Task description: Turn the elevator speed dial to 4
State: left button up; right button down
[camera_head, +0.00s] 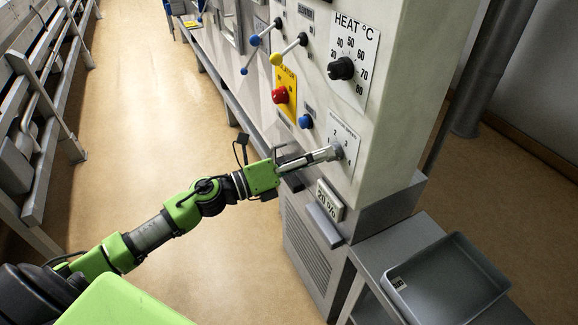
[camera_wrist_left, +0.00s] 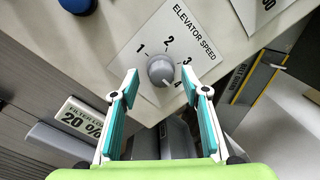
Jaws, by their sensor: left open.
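The elevator speed dial (camera_wrist_left: 162,70) is a grey round knob on a white plate marked 1 to 4. In the head view the dial (camera_head: 338,151) sits low on the panel, partly hidden by my gripper. My left gripper (camera_wrist_left: 160,76) is open, with one teal-padded finger on either side of the dial and a gap showing to each. In the head view the left gripper (camera_head: 328,154) reaches the dial from the left. The dial's pointer mark is too small to read surely. My right gripper is not in view.
A blue button (camera_head: 305,121), a red button (camera_head: 280,95) and a black heat dial (camera_head: 342,69) are near the speed dial. Two levers (camera_head: 289,49) stick out above. A 20 % filter sign (camera_head: 329,201) is below. A grey tray (camera_head: 446,281) lies lower right.

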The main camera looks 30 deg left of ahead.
pick_arm(q)
jog(key=v, duration=0.9)
jog(key=shift+s+a, duration=0.2)
jog(key=shift+s, duration=0.1)
